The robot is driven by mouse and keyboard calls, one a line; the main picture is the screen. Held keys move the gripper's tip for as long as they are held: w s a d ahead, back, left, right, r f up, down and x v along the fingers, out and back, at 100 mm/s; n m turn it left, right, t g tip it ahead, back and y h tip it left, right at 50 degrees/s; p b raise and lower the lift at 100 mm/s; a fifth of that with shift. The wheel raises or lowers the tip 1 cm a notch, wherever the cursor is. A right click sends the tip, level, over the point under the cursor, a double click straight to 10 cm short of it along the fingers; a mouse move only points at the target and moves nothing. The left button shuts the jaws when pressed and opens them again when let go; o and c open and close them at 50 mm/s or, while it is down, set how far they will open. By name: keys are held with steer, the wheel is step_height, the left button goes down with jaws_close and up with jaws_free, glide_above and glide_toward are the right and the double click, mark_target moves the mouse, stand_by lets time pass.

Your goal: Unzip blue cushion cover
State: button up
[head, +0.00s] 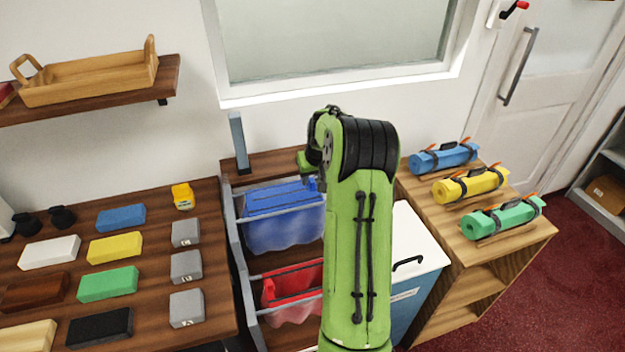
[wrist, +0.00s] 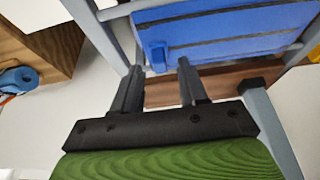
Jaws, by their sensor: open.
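The blue cushion cover (head: 283,222) hangs in the grey rack, left of my arm in the head view. A small blue tab (head: 312,184) stands at its upper right end. In the wrist view the cover (wrist: 225,25) fills the top, with dark lines along it. The tab (wrist: 157,56) shows at its left end. My gripper (wrist: 158,68) is open and empty, its two fingertips on either side of the tab in that picture. I cannot tell whether the fingers touch it. In the head view my arm hides most of the gripper.
A red cover (head: 292,293) hangs lower in the rack (head: 244,268), whose bars and posts run close around my gripper. A white-lidded bin (head: 415,240) stands right of my arm. Rolled mats lie on the right shelf (head: 505,247). Coloured blocks lie on the left counter (head: 150,210).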

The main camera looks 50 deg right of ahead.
steer(key=shift+w+d+f, duration=0.1)
steer(key=shift+w+f, duration=0.15)
steer(key=shift+f, duration=0.35)
jaws_close()
steer(key=w+a, duration=0.3)
steer(key=a, duration=0.2)
steer(key=w+a, duration=0.2)
steer(key=a, duration=0.3)
steer(key=w+a+b, duration=0.1)
steer(key=w+a, duration=0.2)
steer(key=a, duration=0.2)
steer(key=shift+w+a, duration=0.3)
steer(key=shift+a, duration=0.1)
jaws_free()
steer(key=shift+w+a, duration=0.1)
steer(key=shift+a, duration=0.05)
